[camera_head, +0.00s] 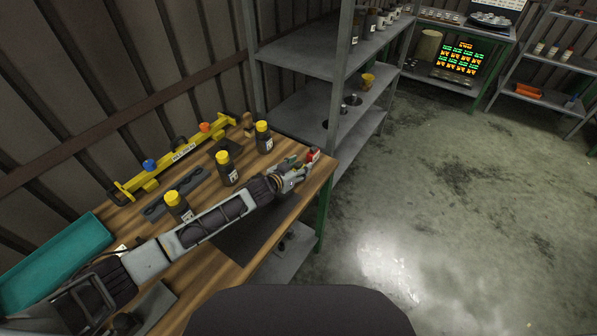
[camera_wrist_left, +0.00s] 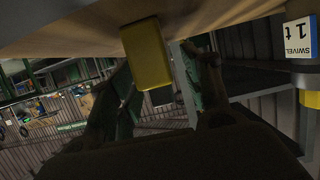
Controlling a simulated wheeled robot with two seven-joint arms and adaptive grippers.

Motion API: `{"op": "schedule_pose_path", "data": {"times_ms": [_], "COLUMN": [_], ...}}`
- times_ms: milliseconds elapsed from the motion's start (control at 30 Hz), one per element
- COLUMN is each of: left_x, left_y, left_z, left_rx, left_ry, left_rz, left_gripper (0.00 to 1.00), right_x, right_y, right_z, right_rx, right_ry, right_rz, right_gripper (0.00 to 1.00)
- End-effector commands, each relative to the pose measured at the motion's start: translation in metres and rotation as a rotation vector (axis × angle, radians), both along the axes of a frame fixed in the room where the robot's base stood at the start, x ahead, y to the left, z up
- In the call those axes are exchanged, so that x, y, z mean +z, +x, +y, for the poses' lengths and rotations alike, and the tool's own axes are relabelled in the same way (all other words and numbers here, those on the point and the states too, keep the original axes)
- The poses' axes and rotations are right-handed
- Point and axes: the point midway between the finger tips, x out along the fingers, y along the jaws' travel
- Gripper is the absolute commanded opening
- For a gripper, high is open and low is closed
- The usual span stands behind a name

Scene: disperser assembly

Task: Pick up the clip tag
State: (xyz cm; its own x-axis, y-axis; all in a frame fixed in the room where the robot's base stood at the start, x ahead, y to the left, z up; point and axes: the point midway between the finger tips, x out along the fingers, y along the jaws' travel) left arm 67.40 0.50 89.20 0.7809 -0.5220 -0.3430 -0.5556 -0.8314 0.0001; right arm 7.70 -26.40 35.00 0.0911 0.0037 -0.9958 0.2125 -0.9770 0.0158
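My left gripper (camera_head: 298,171) is over the right end of the wooden workbench (camera_head: 322,182). Its two fingers stand apart in the left wrist view (camera_wrist_left: 155,95), with nothing seen clamped between them. A small red piece with a white patch (camera_head: 313,155) is right at the fingertips near the bench corner. It may be the clip tag, but it is too small to be sure. A yellow block (camera_wrist_left: 146,55) shows ahead, between the fingers, in the left wrist view; I cannot match it to a thing in the head view. My right gripper does not show.
Dark bottles with yellow caps (camera_head: 228,170) stand beside my left arm. A yellow lifting beam (camera_head: 165,165) lies at the back, and a teal tray (camera_head: 55,265) sits at left. Grey shelving (camera_head: 305,100) adjoins the bench. A "SWIVEL 1 t" label (camera_wrist_left: 300,38) shows in the wrist view.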

Motion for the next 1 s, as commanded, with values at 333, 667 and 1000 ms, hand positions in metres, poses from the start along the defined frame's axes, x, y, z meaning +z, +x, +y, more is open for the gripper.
{"op": "schedule_pose_path", "data": {"times_ms": [333, 667, 1000], "left_x": [0.0, 0.003, 0.036], "left_y": [0.0, 0.0, 0.001], "left_z": [0.0, 0.0, 0.0], "left_rx": [0.0, 0.0, 0.0], "left_ry": [0.0, -0.001, -0.001], "left_rz": [0.0, -0.001, -0.003], "left_gripper": [0.02, 0.02, 0.02], "right_x": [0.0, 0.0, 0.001], "right_y": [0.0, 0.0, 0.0], "right_z": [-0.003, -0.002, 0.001], "right_rx": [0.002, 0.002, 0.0], "right_ry": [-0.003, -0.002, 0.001], "right_rz": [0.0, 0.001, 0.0], "right_gripper": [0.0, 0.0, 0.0]}}
